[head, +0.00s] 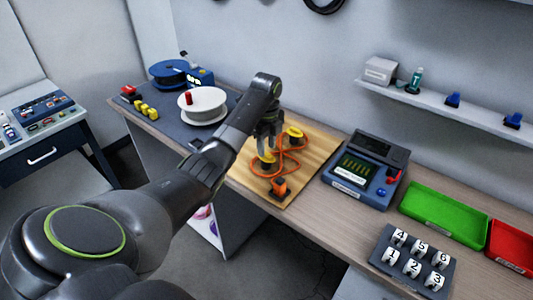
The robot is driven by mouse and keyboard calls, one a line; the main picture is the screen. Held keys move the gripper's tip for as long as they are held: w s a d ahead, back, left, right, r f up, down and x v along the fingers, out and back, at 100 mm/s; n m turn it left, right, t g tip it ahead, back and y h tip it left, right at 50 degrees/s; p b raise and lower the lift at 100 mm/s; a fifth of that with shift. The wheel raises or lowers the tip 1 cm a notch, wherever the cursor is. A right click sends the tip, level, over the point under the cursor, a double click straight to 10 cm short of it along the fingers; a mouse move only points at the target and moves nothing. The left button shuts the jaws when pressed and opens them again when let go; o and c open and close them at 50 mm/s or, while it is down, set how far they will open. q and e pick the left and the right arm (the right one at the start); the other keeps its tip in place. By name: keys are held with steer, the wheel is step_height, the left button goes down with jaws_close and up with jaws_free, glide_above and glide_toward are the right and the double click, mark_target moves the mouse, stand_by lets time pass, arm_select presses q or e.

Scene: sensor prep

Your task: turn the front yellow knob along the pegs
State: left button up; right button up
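The front yellow knob (267,158) sits on the wooden board (312,160) and is partly hidden by my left gripper. My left gripper (266,148) points down right at this knob, its two fingers a little apart. I cannot tell whether the fingers touch or grip the knob. A second yellow knob (295,132) stands farther back on the board. An orange cable (290,167) winds around the knobs and ends near an orange block (280,186) at the board's front. My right gripper is out of view.
A white spool (203,108) and a blue spool (170,73) stand left of the board on a dark mat. A blue meter (365,168) stands close on its right. A green tray (443,214) and a numbered block (412,262) lie farther right.

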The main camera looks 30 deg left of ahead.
arm_select(q)
steer(key=shift+f, duration=0.9)
steer(key=shift+c, duration=0.2)
jaws_close()
